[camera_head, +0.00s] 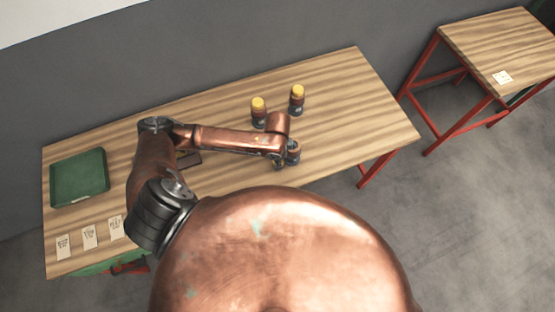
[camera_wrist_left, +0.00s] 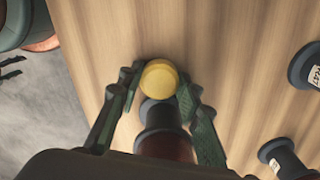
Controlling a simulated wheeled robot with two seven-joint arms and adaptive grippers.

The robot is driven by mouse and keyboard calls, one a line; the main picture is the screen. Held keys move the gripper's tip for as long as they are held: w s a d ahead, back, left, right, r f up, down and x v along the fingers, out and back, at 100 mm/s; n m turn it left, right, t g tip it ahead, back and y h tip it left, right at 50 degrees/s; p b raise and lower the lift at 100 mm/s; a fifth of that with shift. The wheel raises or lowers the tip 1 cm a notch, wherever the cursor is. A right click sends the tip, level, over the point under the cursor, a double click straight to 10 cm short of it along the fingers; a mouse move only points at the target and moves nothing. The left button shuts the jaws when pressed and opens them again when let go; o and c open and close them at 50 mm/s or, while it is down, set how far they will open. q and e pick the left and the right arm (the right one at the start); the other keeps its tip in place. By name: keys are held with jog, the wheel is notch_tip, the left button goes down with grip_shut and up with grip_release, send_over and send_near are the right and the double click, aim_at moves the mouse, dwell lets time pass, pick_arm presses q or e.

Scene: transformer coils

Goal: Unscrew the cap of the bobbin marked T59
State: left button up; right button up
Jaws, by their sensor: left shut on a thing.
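My left gripper (camera_wrist_left: 160,84) is shut on a yellow cap (camera_wrist_left: 159,76), one green finger on each side of it. A bobbin with a dark neck and red-brown winding (camera_wrist_left: 163,118) stands directly below the cap. I cannot tell whether cap and neck still touch. In the head view my left gripper (camera_head: 280,159) is at this bobbin (camera_head: 294,152), whose top is partly hidden by my arm. No label shows on this bobbin. My right gripper is not in view.
Two yellow-capped bobbins (camera_head: 258,112) (camera_head: 297,99) stand behind on the wooden table (camera_head: 350,110). In the wrist view, labelled bobbins (camera_wrist_left: 305,68) (camera_wrist_left: 284,158) are at the right. A green tray (camera_head: 79,178) and paper cards (camera_head: 89,237) are at the left. A second table (camera_head: 495,40) stands right.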

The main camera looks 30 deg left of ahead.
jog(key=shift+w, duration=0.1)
pick_arm(q)
jog(key=o, duration=0.9)
jog(key=shift+f, duration=0.1)
jog(key=o, duration=0.4)
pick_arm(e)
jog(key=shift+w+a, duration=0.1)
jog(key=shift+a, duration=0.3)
pick_arm(q)
notch_tip(320, 180, up, 12)
jog(key=p, duration=0.1)
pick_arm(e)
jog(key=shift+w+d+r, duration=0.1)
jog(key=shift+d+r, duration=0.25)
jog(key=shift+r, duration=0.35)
